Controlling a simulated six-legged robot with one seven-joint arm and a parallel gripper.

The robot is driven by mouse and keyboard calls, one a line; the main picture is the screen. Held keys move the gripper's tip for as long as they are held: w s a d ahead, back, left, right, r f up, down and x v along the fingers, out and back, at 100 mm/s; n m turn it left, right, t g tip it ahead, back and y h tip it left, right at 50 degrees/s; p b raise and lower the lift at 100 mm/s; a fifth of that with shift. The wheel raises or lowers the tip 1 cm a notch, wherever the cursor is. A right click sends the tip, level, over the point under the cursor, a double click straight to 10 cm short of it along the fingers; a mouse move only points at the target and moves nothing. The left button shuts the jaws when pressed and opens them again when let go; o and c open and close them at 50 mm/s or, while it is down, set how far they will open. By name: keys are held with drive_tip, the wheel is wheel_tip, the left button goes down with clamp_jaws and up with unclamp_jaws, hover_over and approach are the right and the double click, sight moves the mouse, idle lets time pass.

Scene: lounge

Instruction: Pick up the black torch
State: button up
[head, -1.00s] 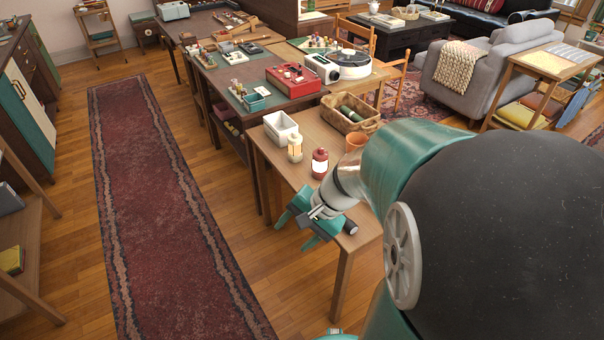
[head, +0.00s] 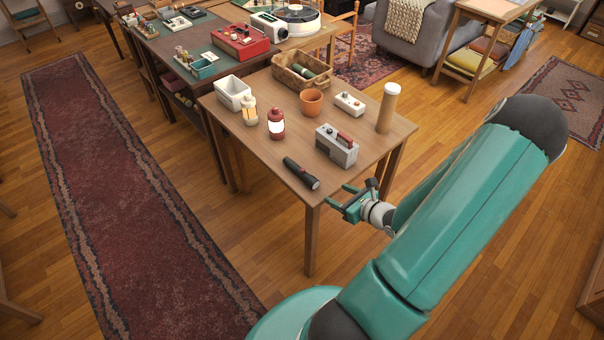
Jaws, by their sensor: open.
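The black torch (head: 301,173) lies on its side near the front edge of the wooden table (head: 350,190). It points from upper left to lower right, with its wider end toward the lower right. My gripper (head: 342,197) is just off the table's front edge, to the right of the torch and apart from it. Its two green fingers are spread and point left toward the torch, with nothing between them.
Behind the torch stand a red lantern (head: 276,123), a cream lantern (head: 249,111) and a grey radio (head: 337,145). Bare tabletop surrounds the torch.

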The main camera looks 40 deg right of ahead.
sight(316, 183)
drive_tip(key=x, duration=1.3)
drive_tip(key=shift+f, duration=0.2)
drive_tip(key=c, duration=1.1)
drive_tip(key=shift+r, duration=0.2)
